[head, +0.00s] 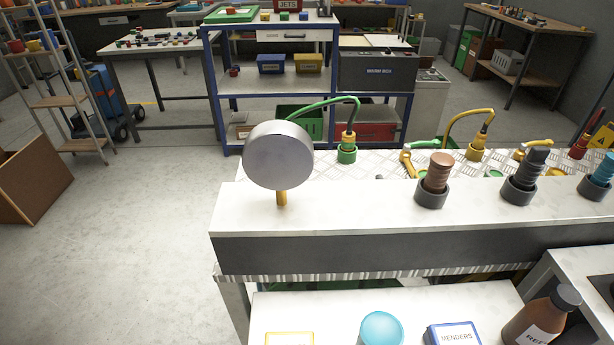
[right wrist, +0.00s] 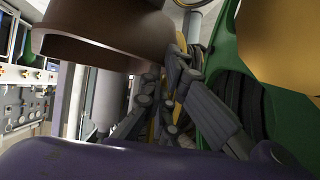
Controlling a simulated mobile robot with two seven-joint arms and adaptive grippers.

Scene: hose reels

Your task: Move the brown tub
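A brown tub (right wrist: 105,28) fills the upper left of the right wrist view, close to the camera. Its rim faces down in the picture and part of its dark inside shows. My right gripper (right wrist: 165,72) has its grey fingers drawn close together at the tub's right edge, with the rim appearing pinched between the tips. The exact contact is partly hidden. The tub cannot be made out in the head view. My left gripper is in neither view.
A green reel-like part (right wrist: 225,50) with dark hose stands close right of the fingers, and a purple surface (right wrist: 100,160) lies below. In the head view, a white bench (head: 330,215) holds a round grey gauge-like disc (head: 278,155) and several hose fittings.

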